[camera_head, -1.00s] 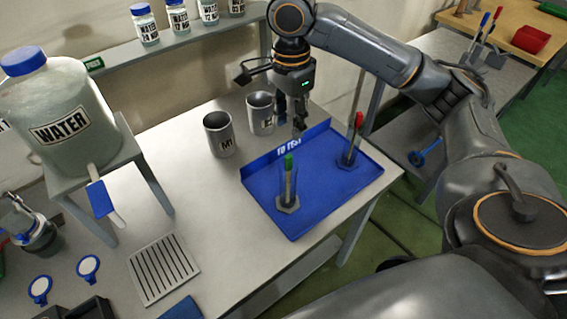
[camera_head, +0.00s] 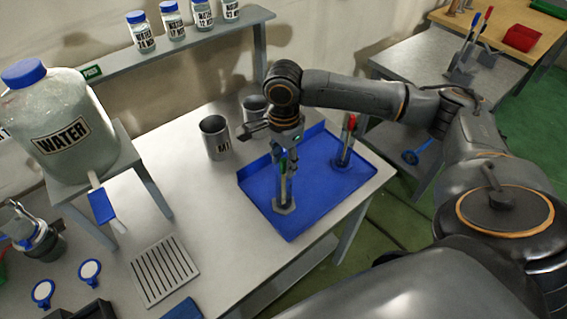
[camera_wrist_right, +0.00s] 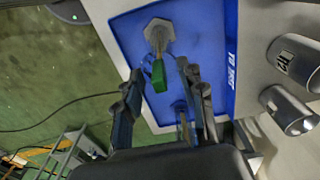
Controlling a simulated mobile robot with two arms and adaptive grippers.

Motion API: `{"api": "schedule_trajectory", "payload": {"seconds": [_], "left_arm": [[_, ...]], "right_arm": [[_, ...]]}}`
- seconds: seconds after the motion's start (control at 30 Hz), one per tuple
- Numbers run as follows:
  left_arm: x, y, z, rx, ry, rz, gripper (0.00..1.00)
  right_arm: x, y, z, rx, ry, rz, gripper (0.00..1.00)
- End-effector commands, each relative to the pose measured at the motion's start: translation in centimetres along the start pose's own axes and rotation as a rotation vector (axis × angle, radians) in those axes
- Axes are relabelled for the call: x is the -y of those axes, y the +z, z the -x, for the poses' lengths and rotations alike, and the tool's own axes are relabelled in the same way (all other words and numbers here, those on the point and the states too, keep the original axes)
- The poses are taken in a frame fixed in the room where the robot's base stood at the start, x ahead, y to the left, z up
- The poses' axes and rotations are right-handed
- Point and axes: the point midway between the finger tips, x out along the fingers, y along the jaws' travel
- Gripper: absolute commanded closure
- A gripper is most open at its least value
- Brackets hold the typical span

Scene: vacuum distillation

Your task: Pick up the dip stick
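A stick with a green top (camera_head: 283,168) stands upright in a clear cylinder with a hexagonal foot (camera_head: 284,206), on a blue tray (camera_head: 315,210). A second stick, with a red top (camera_head: 350,122), stands in a similar holder at the tray's back right. My right gripper (camera_head: 288,160) points down at the green-topped stick. In the right wrist view, the green top (camera_wrist_right: 158,75) shows between the open fingers of my right gripper (camera_wrist_right: 160,75). Whether a finger touches it cannot be told. My left gripper is not in view.
Two metal cups stand behind the tray, the nearer marked M1 (camera_head: 215,138). A water tank (camera_head: 60,120) on a stand and a slotted plate (camera_head: 164,272) are to the left. The table between plate and tray is clear.

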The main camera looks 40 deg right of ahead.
Motion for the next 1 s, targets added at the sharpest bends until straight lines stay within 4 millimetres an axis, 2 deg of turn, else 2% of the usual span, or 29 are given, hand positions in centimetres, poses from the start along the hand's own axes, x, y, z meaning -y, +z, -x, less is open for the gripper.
{"api": "schedule_trajectory", "payload": {"seconds": [0.07, 0.27, 0.73, 0.87, 1.0], "left_arm": [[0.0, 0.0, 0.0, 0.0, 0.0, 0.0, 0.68], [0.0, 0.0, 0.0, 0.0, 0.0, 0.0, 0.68], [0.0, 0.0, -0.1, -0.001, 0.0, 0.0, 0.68], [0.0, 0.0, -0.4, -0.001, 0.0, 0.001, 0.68], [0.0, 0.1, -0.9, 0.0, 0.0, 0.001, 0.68]], "right_arm": [[0.0, 0.0, 0.0, 0.0, 0.0, 0.0, 0.6], [0.0, 0.0, 0.0, 0.001, 0.0, 0.001, 0.99], [0.1, 0.1, 0.4, 0.002, -0.001, 0.001, 1.0], [0.1, 0.0, 1.5, 0.002, -0.003, 0.0, 1.0], [0.2, 0.1, 3.7, 0.001, -0.005, 0.001, 1.0]]}}
